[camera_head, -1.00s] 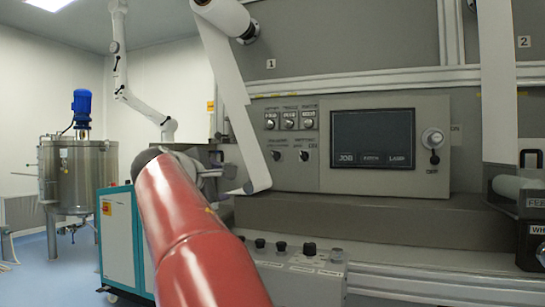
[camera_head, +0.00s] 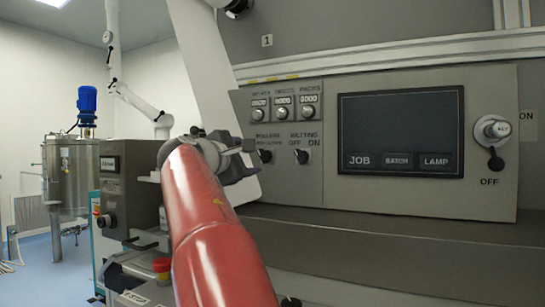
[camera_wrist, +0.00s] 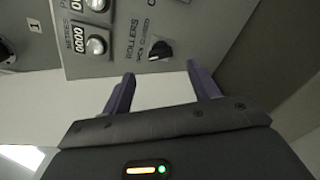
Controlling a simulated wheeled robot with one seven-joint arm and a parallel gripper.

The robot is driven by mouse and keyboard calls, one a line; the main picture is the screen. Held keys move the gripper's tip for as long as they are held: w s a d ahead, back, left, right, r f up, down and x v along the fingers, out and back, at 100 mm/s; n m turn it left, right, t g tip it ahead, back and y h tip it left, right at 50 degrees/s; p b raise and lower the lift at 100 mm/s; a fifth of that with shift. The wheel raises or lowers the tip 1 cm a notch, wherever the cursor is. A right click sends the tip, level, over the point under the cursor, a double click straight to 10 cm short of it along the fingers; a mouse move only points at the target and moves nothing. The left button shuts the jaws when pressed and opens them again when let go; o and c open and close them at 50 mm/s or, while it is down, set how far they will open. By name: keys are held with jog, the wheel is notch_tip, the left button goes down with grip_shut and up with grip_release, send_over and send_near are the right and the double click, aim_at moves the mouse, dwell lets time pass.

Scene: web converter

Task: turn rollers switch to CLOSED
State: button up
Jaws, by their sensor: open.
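The rollers switch (camera_head: 265,156) is a small black knob on the grey control panel, just right of my gripper's fingers in the head view. In the wrist view, the rollers switch (camera_wrist: 160,50) sits under the word ROLLERS, close to the word CLOSED. Its exact setting is too blurred to tell. My gripper (camera_head: 246,158) is at the left side of the panel, in front of its face. In the wrist view, my gripper (camera_wrist: 160,78) is open and empty, its two purple fingers pointing toward the knob and apart from it.
The slitting switch (camera_head: 302,156) is close on the right. Several small counters with knobs (camera_head: 284,113) are above. A dark screen (camera_head: 400,133) and a key switch (camera_head: 491,130) stand further right. A white web (camera_head: 204,85) hangs at left, and a grey ledge (camera_head: 350,233) juts below.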

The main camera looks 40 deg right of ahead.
aim_at(262, 155)
jog(key=p+x, duration=0.2)
jog(key=x, duration=0.6)
jog(key=c, duration=1)
